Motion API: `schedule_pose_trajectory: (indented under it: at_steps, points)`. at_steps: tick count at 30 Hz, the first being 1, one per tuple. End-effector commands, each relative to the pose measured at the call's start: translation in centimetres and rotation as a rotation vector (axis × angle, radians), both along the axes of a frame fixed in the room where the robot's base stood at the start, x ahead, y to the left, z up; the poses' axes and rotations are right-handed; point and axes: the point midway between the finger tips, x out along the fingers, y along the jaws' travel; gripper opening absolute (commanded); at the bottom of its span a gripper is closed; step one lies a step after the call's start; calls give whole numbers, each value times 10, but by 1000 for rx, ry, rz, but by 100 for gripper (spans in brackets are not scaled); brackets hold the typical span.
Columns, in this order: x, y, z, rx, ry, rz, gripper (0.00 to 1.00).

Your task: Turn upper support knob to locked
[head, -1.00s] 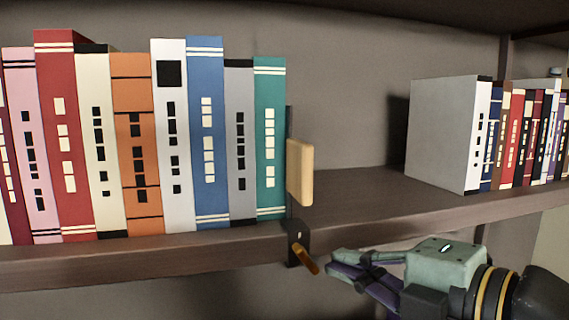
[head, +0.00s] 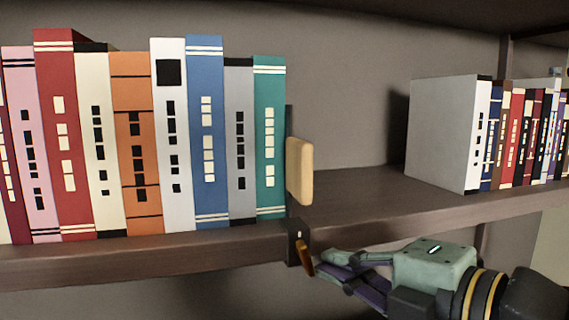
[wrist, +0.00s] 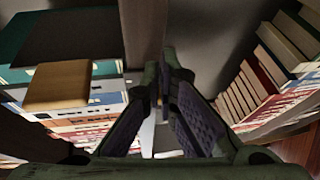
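The upper support knob (head: 307,262) is a small orange-brown lever on a black bracket (head: 293,249) at the shelf's front edge. It hangs steeply, its lower end slightly right. A tan support pad (head: 300,171) stands above it against the teal book; the pad also shows in the wrist view (wrist: 60,85). My gripper (head: 322,260) is just right of the knob, its fingertips close together. In the wrist view my fingers (wrist: 163,78) converge to a narrow gap. I see no clear grasp of the knob; whether the fingertips touch it is unclear.
The wooden shelf (head: 360,210) holds a row of upright books (head: 205,130) left of the support. More books (head: 515,135) stand at the right. The shelf between the rows is bare. The shelf edge lies just above my gripper.

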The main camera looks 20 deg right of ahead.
Motion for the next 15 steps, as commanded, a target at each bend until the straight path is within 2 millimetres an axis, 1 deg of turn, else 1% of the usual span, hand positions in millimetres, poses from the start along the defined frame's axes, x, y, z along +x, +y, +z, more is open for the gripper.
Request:
schedule_pose_trajectory:
  at_steps: [4,7,15]
  points:
    - [0,4,0,-1,0,1,0]
    - [0,3,0,0,0,1,0]
    - [0,-17,0,4,-1,2,0]
